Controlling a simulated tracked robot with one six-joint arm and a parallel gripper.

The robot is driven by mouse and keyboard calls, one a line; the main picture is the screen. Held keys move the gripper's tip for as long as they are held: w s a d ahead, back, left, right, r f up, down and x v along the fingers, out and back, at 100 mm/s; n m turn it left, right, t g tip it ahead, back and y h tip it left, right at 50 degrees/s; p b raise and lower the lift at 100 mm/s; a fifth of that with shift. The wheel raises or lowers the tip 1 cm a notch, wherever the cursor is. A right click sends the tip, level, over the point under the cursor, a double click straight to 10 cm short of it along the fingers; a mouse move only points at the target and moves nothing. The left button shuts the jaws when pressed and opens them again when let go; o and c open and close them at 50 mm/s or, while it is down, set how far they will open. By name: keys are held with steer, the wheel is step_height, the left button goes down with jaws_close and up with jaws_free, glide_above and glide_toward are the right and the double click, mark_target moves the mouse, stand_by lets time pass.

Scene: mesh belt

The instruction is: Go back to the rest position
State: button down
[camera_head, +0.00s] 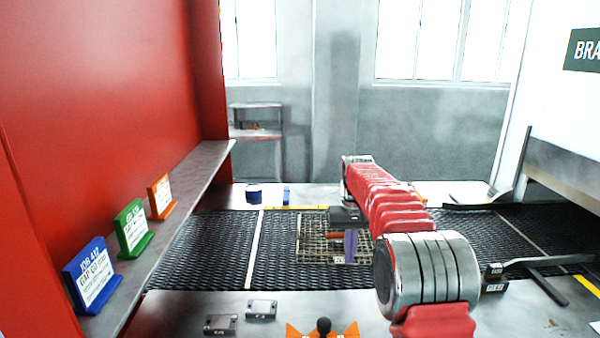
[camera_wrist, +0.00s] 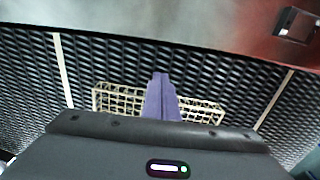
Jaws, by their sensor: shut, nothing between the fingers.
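My gripper (camera_head: 350,258) points down over the wire basket (camera_head: 309,250) on the mesh belt, in the middle of the head view. Its purple fingers are together and hold nothing. In the wrist view, the closed fingers (camera_wrist: 161,82) stand in front of the basket (camera_wrist: 205,110) and hide its middle. My red-sleeved arm reaches from the lower right. A small orange-brown thing (camera_head: 333,236) shows beside the fingers; I cannot tell whether it lies in the basket.
Blue (camera_head: 92,273), green (camera_head: 132,229) and orange (camera_head: 160,196) signs stand on the left ledge. A blue container (camera_head: 254,194) stands behind the belt (camera_head: 215,240). A dark metal bracket (camera_head: 540,265) is at right. Small dark blocks (camera_head: 220,324) lie on the front table.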

steer(key=s+r+t, duration=0.2)
steer(key=s+r, duration=0.1)
steer(key=s, duration=1.8)
steer(key=s+r+t, duration=0.3)
steer(key=s, duration=1.8)
steer(key=shift+r+t, duration=0.25)
steer(key=shift+t, duration=0.05)
steer(key=shift+s, duration=0.1)
